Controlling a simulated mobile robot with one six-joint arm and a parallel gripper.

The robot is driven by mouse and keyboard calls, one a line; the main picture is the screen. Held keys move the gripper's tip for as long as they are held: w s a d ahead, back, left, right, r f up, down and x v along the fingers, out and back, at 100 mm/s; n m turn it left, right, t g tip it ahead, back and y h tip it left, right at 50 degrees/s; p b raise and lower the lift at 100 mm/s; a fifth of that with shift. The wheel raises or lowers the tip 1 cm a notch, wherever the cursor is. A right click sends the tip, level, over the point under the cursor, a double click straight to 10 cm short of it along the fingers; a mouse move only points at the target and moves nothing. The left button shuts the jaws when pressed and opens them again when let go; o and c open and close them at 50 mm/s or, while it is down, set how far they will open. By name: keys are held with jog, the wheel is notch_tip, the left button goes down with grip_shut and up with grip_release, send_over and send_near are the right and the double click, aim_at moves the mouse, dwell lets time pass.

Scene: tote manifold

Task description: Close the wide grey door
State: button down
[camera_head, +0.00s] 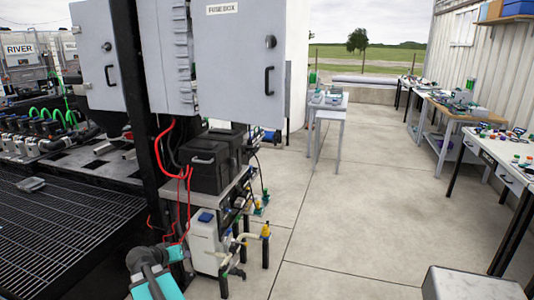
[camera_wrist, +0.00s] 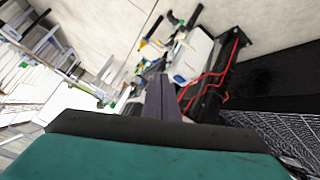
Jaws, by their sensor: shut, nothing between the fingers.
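Grey cabinet doors show at the upper left of the head view. The grey panel labelled FUSEBOX (camera_head: 235,65) has a round knob and a dark handle (camera_head: 268,80) near its right edge. Another grey door (camera_head: 95,50), with a knob and handle, is left of the dark post. I cannot tell which is the wide door, or how far either stands open. My gripper (camera_wrist: 162,85) is shut and empty in the wrist view, above the floor-level equipment. The grey doors are not recognisable there. My teal arm part shows at the bottom of the head view, well below the doors.
A black battery box (camera_head: 210,165) with red cables stands below the cabinet. A white unit (camera_head: 207,240) with pipes and valves is beneath it. A metal grating (camera_head: 55,235) lies left. Workbenches (camera_head: 450,115) line the right wall. The concrete floor between (camera_head: 350,200) is clear.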

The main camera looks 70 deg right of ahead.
jog(key=s+d+r+m+g+h+p, duration=0.1)
jog(key=s+d+r, duration=0.5)
jog(key=r, duration=0.8)
jog(key=s+d+r+m+g+h+p, duration=0.1)
jog(key=s+d+r+m+h, duration=0.3)
jog(key=r, duration=1)
jog(key=s+d+r+m+g+h+p, duration=0.1)
jog(key=s+d+r+m+h, duration=0.1)
jog(key=s+d+r, duration=0.6)
notch_tip(320, 180, up, 6)
jog(key=shift+r+m+g+h, duration=0.3)
jog(key=shift+m+h, duration=0.1)
jog(key=shift+m, duration=0.3)
jog(key=shift+s+d+p, duration=0.1)
jog(key=shift+d+p, duration=0.1)
jog(key=shift+p, duration=0.1)
jog(key=p, duration=0.5)
send_near(272, 122)
jog(key=d, duration=0.4)
jog(key=shift+s+d+r, duration=0.15)
jog(key=shift+s+d, duration=0.1)
jog(key=shift+s, duration=0.1)
jog(key=shift+s+d+p, duration=0.2)
jog(key=shift+d+p, duration=0.3)
jog(key=shift+d, duration=0.45)
jog(key=shift+d, duration=0.1)
